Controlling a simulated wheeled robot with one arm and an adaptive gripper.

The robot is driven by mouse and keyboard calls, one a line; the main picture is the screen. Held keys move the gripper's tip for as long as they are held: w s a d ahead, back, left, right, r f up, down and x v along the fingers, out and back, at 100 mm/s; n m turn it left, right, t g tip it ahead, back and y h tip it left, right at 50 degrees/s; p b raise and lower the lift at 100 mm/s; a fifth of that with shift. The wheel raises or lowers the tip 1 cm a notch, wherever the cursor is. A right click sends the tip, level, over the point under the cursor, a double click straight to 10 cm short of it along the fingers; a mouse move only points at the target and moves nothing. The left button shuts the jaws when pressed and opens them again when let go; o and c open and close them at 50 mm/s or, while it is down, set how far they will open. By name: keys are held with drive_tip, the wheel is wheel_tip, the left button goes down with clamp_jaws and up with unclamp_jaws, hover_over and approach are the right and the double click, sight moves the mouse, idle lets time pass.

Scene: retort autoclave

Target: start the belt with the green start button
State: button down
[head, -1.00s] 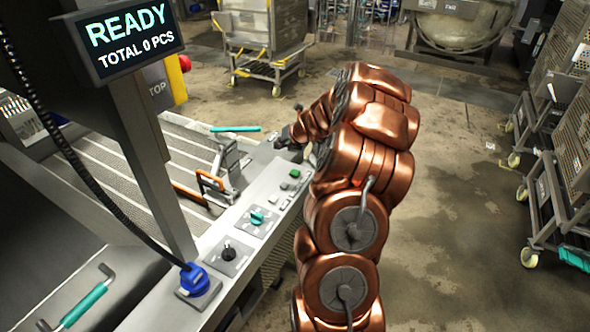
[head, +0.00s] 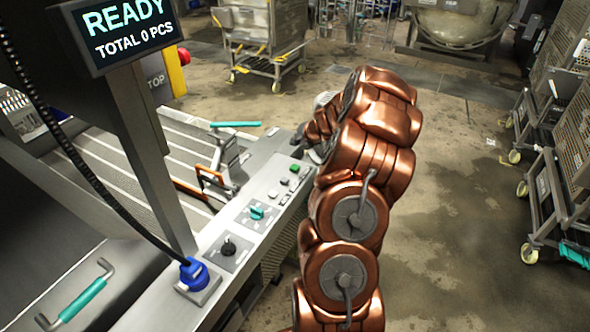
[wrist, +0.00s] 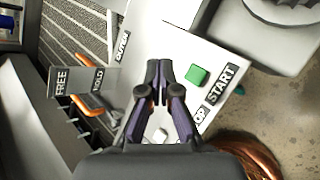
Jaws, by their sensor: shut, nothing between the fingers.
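The green start button (wrist: 197,75) is a small rounded square on the light control panel (wrist: 145,40), beside a START label (wrist: 222,84). In the head view the green button (head: 295,168) sits near the far end of the panel's row of controls. My gripper (wrist: 158,70) is shut and empty. In the wrist view its fingertips appear just left of the green button, over the panel; I cannot tell their height above it. In the head view my gripper (head: 298,142) is small and dark, partly hidden by my arm, beyond the button.
A teal selector (head: 257,212) and black knob (head: 229,247) are nearer on the panel. The belt (head: 130,175) and an orange-handled part (head: 210,175) lie left. The display (head: 120,28) reads READY.

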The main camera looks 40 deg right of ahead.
drive_tip(key=b, duration=0.7)
hover_over(296, 167)
drive_tip(key=shift+s+f, duration=0.1)
drive_tip(key=shift+f, duration=3.85)
drive_tip(key=shift+f, duration=0.2)
drive_tip(key=shift+f, duration=0.2)
